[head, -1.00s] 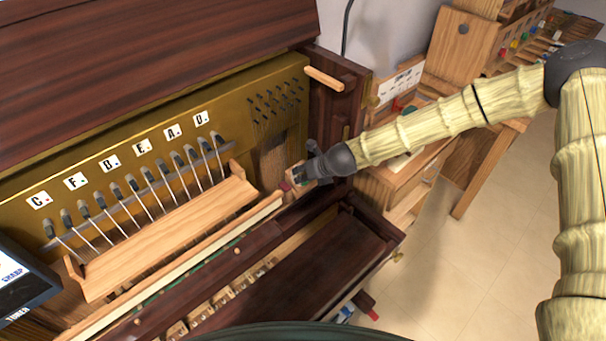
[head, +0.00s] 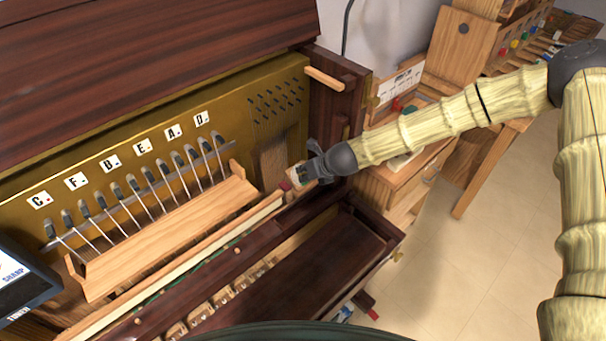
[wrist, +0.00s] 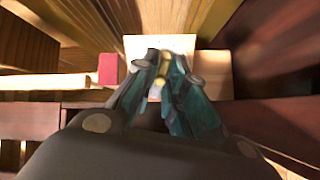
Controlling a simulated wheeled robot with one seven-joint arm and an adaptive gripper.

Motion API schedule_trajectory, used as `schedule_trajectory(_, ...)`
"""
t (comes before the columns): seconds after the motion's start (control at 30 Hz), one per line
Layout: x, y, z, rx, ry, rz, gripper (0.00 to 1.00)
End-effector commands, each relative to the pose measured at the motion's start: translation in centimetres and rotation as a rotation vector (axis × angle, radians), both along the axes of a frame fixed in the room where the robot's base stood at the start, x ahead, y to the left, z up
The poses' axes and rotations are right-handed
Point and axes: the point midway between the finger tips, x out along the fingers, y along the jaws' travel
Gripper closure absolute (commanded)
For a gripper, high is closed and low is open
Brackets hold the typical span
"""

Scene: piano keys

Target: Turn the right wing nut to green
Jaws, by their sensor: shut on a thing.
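The right wing nut (wrist: 158,86) shows as a small brass-coloured piece between my fingertips in the wrist view, mostly covered by them. It sits in front of a pale wooden block (wrist: 187,46). My gripper (wrist: 160,70) is shut on it, with the dark teal fingers close together on both sides. In the head view my gripper (head: 306,172) is at the right end of the piano's key rail, and its fingers hide the wing nut there. I cannot make out a green mark for the nut.
A red piece (head: 285,186) caps the rail's end, left of my gripper; it also shows in the wrist view (wrist: 108,69). The dark right side wall (head: 330,110) of the piano stands close by. A wooden rail with levers (head: 170,235) lies to the left. Open floor is at right.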

Motion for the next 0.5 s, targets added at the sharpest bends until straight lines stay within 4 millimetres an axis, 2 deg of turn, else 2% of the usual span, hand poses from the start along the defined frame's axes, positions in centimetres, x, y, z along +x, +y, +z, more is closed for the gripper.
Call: schedule_trajectory(0.5,0.0,-0.06,-0.11,-0.064,-0.062,0.105,1.0)
